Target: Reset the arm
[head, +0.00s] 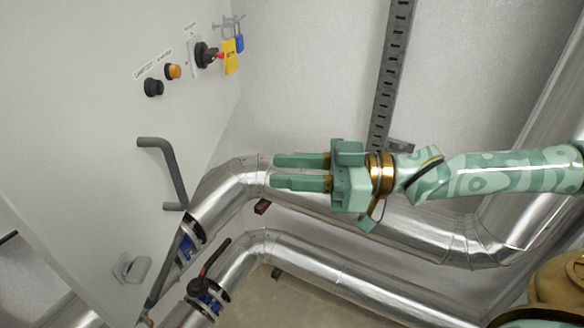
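My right arm (510,172), green with gold joints, reaches in from the right edge in the head view. My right gripper (273,171) points left, its two green fingers parallel with a narrow gap between them. It appears open and empty, in front of the upper silver pipe in the picture. Whether it touches the pipe cannot be told. My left gripper does not show.
A slotted rail (391,75) stands behind.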

